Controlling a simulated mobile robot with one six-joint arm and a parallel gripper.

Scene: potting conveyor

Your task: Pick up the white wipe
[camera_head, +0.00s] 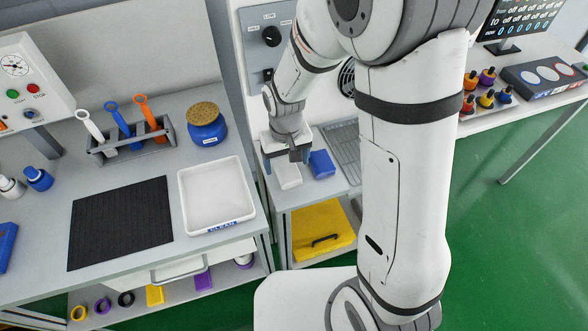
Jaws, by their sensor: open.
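The white wipe (288,177) is a small white block-like piece near the left front of the small grey side table. My gripper (287,160) points down right above the white wipe and hides its back part. The fingers are spread apart and open. The view does not show whether they touch the wipe. A blue wipe (321,164) lies close to the right of the white one.
A grey ribbed panel (345,146) lies behind and right of the wipes. A control panel with a dial (271,36) rises behind. A white tray (243,164) stands on the left bench. A yellow case (322,229) sits on the shelf below.

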